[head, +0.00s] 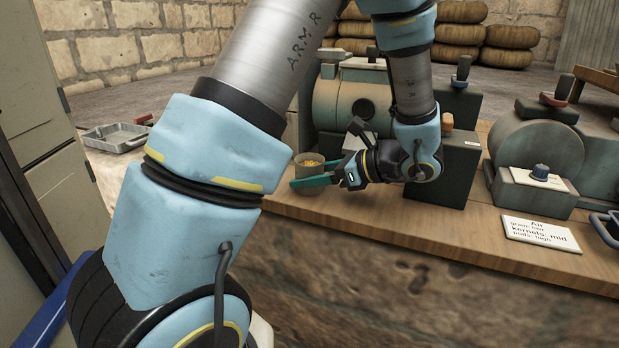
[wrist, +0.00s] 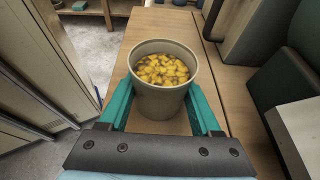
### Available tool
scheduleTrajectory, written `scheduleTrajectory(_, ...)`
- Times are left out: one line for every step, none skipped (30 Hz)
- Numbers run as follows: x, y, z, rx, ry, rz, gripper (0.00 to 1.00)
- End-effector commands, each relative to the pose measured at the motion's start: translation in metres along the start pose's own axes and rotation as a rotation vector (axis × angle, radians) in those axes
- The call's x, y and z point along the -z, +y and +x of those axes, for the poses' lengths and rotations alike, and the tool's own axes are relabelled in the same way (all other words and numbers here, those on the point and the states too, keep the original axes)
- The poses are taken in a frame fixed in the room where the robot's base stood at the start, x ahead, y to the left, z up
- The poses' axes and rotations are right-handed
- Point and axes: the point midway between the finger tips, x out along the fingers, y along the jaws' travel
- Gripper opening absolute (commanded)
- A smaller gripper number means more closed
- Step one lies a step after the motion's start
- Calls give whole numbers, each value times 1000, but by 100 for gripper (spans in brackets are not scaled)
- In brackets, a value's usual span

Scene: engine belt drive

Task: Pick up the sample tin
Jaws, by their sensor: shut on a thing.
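The sample tin (wrist: 161,102) is a round greyish-beige cup of yellow kernels. It stands upright between the two teal fingers of my gripper (wrist: 163,110) in the wrist view, one finger along each side. The fingers are shut on it. In the head view the tin (head: 308,160) is at the left end of the wooden bench, and my gripper (head: 312,178) reaches it from the right. I cannot tell whether its base touches the bench top.
The wooden bench (head: 400,222) carries grey-green machines (head: 540,150) behind and right of my gripper. A white label card (head: 540,233) lies near the front edge. A metal tray (head: 115,137) is at the left, near a tall cabinet (head: 35,130). Sacks (head: 510,40) are stacked behind.

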Motion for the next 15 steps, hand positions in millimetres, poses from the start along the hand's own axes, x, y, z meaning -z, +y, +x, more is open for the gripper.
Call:
scheduleTrajectory(0,0,0,0,0,0,30)
scheduleTrajectory(0,0,0,0,0,0,27)
scheduleTrajectory(0,0,0,0,0,0,22)
scheduleTrajectory(0,0,0,0,0,0,19)
scheduleTrajectory(0,0,0,0,0,0,16)
scheduleTrajectory(0,0,0,0,0,0,11)
scheduleTrajectory(0,0,0,0,0,0,8)
scheduleTrajectory(0,0,0,0,0,0,4)
scheduleTrajectory(0,0,0,0,0,0,1)
scheduleTrajectory(0,0,0,0,0,0,1)
scheduleTrajectory(0,0,0,0,0,0,1)
scheduleTrajectory(0,0,0,0,0,0,1)
scheduleTrajectory(0,0,0,0,0,0,1)
scheduleTrajectory(0,0,0,0,0,0,1)
scheduleTrajectory(-1,0,0,0,0,-1,1)
